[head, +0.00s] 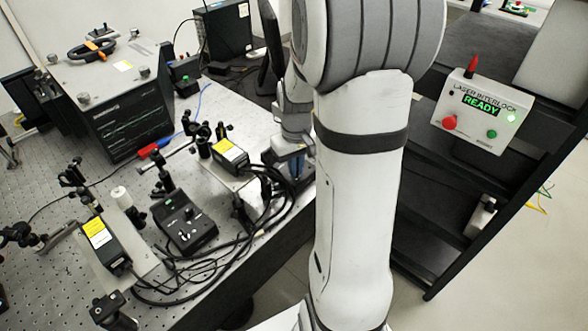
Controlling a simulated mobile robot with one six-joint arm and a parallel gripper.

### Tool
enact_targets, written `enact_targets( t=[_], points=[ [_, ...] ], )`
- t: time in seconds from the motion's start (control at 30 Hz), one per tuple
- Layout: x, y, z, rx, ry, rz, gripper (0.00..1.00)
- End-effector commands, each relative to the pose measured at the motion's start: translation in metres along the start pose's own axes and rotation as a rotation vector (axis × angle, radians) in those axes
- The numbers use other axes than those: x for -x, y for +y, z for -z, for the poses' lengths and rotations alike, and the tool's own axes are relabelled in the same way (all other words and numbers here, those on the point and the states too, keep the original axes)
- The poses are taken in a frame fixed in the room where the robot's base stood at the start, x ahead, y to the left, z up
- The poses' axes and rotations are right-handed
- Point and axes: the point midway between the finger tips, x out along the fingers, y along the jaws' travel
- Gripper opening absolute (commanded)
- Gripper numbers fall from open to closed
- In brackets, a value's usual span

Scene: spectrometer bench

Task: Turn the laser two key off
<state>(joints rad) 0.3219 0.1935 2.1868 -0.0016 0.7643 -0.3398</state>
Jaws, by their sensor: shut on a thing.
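My gripper (292,163) points down at a black controller box (303,186) near the right edge of the optical table, partly hidden behind my own arm. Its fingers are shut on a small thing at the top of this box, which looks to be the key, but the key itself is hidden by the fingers. A black and yellow laser head (230,156) stands just left of it. A second black controller (184,223) with small controls on top lies further left, near another laser head (105,244). I cannot read which is laser two.
Black cables (215,258) loop between the boxes along the table's front edge. Optics posts crowd the left of the perforated table (222,105). A large instrument (112,95) stands at the back. A laser interlock panel (483,112) at right shows READY in green.

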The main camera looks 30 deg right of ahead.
Motion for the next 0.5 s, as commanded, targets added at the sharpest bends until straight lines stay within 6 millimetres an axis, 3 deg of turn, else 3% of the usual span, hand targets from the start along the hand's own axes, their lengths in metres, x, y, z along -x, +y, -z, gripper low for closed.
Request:
enact_targets(
  t=[0.5],
  points=[
    [0.0035, -0.001, 0.0046, 0.303, 0.015, -0.006, 0.0]
  ],
)
